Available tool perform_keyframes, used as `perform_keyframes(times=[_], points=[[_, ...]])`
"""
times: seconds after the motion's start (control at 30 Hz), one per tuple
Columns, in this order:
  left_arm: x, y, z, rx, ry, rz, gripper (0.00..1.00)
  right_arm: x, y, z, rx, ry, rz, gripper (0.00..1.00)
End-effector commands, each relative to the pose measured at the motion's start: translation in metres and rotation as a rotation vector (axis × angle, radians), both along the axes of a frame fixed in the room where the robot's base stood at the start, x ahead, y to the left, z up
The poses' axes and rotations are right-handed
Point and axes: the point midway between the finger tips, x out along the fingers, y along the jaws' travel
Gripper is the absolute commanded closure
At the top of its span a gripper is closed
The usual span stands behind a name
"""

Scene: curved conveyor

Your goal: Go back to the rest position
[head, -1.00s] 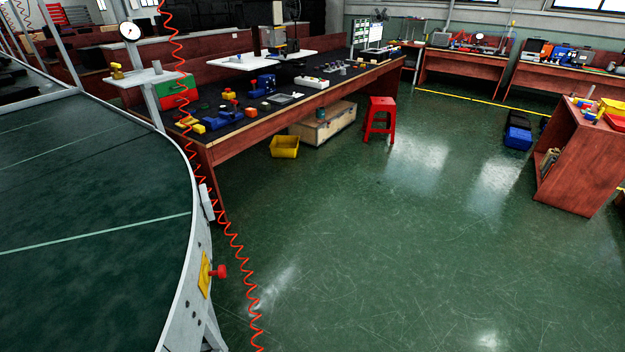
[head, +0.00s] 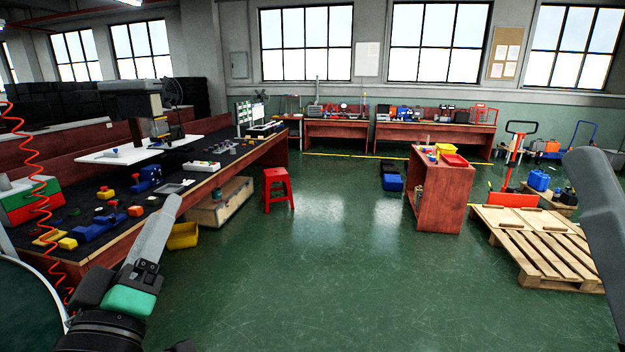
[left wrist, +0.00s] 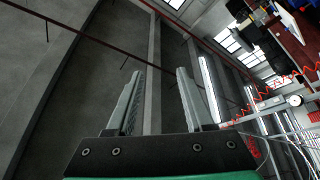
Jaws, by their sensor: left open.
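My left gripper (head: 168,205) is at the lower left of the head view, raised with its grey fingers pointing up and its green body below them. In the left wrist view the gripper (left wrist: 160,72) shows two separate fingers with nothing between them, facing the ceiling. It is open and empty. In the head view it overlaps the front of the workbench; the gap between them cannot be judged. A grey part of my own body shows at the right edge. My right gripper is not in view.
A long workbench (head: 95,255) with parts runs along the left. The dark conveyor (head: 22,310) shows at the lower left, near a red coiled hose (head: 42,190). A red stool (head: 277,188), a wooden cabinet (head: 440,200) and a pallet (head: 545,255) stand around clear green floor.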

Motion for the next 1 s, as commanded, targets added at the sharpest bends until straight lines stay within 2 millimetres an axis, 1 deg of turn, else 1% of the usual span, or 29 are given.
perform_keyframes(times=[0.03,0.07,0.1,0.17,0.2,0.27,0.3,0.37,0.4,0.47,0.5,0.57,0.6,0.67,0.7,0.77,0.8,0.87,0.9,0.97,1.0], points=[[-0.026,-0.003,0.030,0.052,-0.087,0.005,0.47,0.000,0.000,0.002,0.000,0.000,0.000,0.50],[-0.043,-0.005,0.046,0.089,-0.138,0.012,0.47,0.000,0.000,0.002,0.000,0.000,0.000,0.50],[-0.065,-0.007,0.063,0.140,-0.204,0.026,0.47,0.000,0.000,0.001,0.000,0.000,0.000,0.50],[-0.099,-0.011,0.086,0.222,-0.301,0.057,0.47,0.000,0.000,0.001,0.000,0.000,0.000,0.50],[-0.123,-0.013,0.099,0.281,-0.362,0.084,0.47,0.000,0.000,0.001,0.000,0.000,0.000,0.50],[-0.157,-0.018,0.114,0.400,-0.450,0.151,0.47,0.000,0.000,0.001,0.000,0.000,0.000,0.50],[-0.163,-0.021,0.116,0.491,-0.465,0.202,0.47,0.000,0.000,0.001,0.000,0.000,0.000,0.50],[-0.160,-0.022,0.115,0.633,-0.448,0.294,0.47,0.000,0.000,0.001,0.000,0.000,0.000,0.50],[-0.160,-0.021,0.154,0.624,-0.449,0.289,0.47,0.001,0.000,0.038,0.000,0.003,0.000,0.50],[-0.159,-0.021,0.179,0.621,-0.448,0.286,0.47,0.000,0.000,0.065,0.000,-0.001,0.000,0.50],[-0.159,-0.021,0.195,0.621,-0.447,0.287,0.47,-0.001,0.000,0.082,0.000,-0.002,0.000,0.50],[-0.159,-0.021,0.220,0.620,-0.447,0.286,0.47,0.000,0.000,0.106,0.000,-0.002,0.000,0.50],[-0.159,-0.021,0.238,0.620,-0.447,0.286,0.47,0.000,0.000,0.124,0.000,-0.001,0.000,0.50],[-0.159,-0.021,0.266,0.620,-0.446,0.287,0.47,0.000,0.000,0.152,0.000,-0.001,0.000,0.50],[-0.159,-0.021,0.286,0.620,-0.445,0.286,0.47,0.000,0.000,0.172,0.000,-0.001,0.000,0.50],[-0.158,-0.021,0.315,0.619,-0.445,0.286,0.47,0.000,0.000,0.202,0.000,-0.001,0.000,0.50],[-0.158,-0.021,0.335,0.619,-0.445,0.286,0.47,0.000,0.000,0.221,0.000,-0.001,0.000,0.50],[-0.158,-0.021,0.364,0.619,-0.445,0.286,0.47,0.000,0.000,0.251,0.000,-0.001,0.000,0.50],[-0.158,-0.021,0.384,0.619,-0.445,0.286,0.47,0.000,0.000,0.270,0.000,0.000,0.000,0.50],[-0.158,-0.021,0.413,0.619,-0.445,0.286,0.47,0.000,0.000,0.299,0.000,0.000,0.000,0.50],[-0.158,-0.021,0.431,0.619,-0.444,0.286,0.47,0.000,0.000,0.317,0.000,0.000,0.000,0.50]])
